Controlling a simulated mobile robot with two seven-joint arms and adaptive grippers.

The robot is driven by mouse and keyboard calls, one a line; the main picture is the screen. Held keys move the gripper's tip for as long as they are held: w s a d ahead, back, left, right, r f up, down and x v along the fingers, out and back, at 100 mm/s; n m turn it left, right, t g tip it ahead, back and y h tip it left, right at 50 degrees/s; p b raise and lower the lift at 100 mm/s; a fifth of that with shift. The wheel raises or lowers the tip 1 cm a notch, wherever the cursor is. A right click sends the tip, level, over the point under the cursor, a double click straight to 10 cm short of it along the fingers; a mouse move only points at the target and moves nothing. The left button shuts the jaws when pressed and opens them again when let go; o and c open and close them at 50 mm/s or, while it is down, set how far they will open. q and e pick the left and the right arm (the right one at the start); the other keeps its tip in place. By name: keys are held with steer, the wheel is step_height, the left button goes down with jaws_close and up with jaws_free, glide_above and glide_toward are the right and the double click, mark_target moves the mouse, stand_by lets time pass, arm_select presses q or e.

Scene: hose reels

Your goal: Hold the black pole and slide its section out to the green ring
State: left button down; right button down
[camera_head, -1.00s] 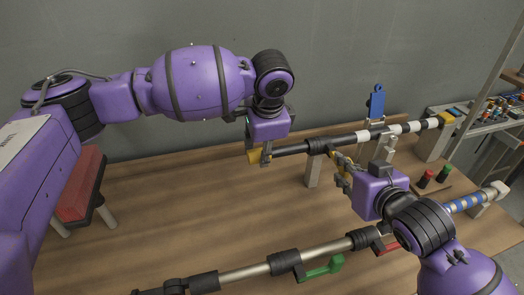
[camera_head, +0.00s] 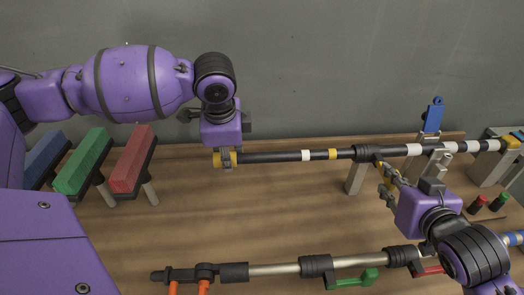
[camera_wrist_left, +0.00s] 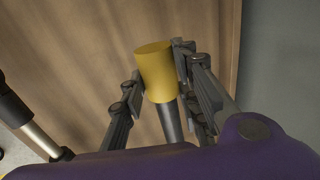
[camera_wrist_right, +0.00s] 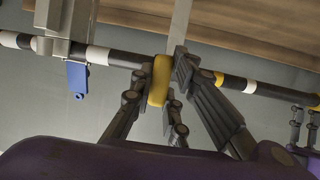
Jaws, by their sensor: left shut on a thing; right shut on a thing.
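The black pole (camera_head: 275,157) lies level above the back of the bench. My left gripper (camera_head: 227,160) is shut on the yellow cap at the section's left end; the cap (camera_wrist_left: 155,70) also shows between its fingers in the left wrist view. The drawn-out section carries a white ring (camera_head: 305,155) and a yellow ring (camera_head: 333,154), left of the black collar (camera_head: 367,153). My right gripper (camera_head: 387,178) is shut on a yellow lever (camera_wrist_right: 160,80) at that collar, clearest in the right wrist view. I see no green ring on the pole.
A silver pole (camera_head: 275,269) with a green lever (camera_head: 357,281) lies along the bench front. Red (camera_head: 132,158), green (camera_head: 84,160) and blue (camera_head: 45,158) blocks stand on racks at left. A blue tag (camera_head: 433,115) stands behind the pole.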

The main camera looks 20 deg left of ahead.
arm_select(q)
steer(key=shift+s+a, duration=0.3)
steer(key=shift+a, duration=0.2)
steer(key=shift+s+a, duration=0.25)
steer(key=shift+a, duration=0.25)
steer(key=c, duration=1.3)
jaws_free()
steer(key=shift+r, duration=0.1)
steer(key=v, duration=1.1)
steer(key=shift+r, duration=0.4)
steer(key=shift+s+d, duration=0.1)
steer(key=shift+d, duration=0.05)
